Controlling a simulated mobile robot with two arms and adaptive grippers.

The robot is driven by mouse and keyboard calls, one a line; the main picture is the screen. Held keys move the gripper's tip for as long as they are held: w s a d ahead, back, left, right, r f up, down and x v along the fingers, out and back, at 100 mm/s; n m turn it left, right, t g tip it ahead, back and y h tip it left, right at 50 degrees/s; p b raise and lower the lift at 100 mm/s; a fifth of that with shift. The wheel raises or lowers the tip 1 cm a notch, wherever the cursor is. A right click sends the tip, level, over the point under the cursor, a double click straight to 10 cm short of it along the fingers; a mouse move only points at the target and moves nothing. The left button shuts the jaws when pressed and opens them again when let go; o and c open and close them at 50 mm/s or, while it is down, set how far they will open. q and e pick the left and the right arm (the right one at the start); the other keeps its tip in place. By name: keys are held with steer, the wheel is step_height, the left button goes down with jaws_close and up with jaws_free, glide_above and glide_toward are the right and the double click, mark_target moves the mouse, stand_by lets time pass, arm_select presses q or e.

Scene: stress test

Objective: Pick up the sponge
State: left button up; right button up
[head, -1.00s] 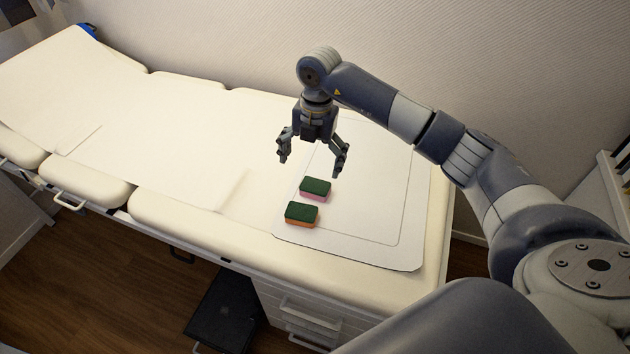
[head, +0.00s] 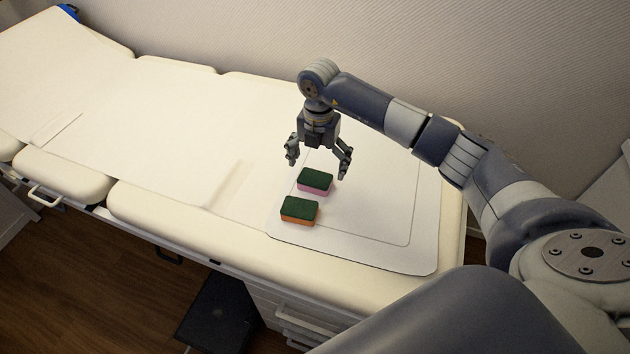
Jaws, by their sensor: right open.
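Two sponges with dark green tops lie on a white mat (head: 380,245) on the couch. The pink-sided sponge (head: 315,181) is the farther one. The orange-sided sponge (head: 299,210) lies just nearer and slightly left. My right gripper (head: 318,168) points down with its fingers spread, open and empty. It appears above and a little behind the pink-sided sponge. The exact height cannot be told. My left gripper is not in view.
The cream padded couch (head: 250,235) extends to the left under white paper (head: 150,130). A textured wall (head: 230,35) stands behind it. Drawers (head: 290,318) and a dark step (head: 218,312) are below the front edge. The mat right of the sponges is clear.

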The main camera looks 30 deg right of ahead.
mark_target(315, 178)
steer(key=f, duration=0.5)
steer(key=shift+w+a+p, duration=0.2)
steer(key=shift+a+p, duration=0.15)
steer(key=shift+w+f, duration=0.1)
steer(key=shift+f, duration=0.35)
steer(key=c, duration=0.7)
steer(key=shift+c, duration=0.5)
steer(key=shift+r, duration=0.15)
step_height(315, 178, up, 10)
steer(key=shift+f+b, duration=0.1)
steer(key=shift+b, duration=0.2)
steer(key=shift+c, duration=1.2)
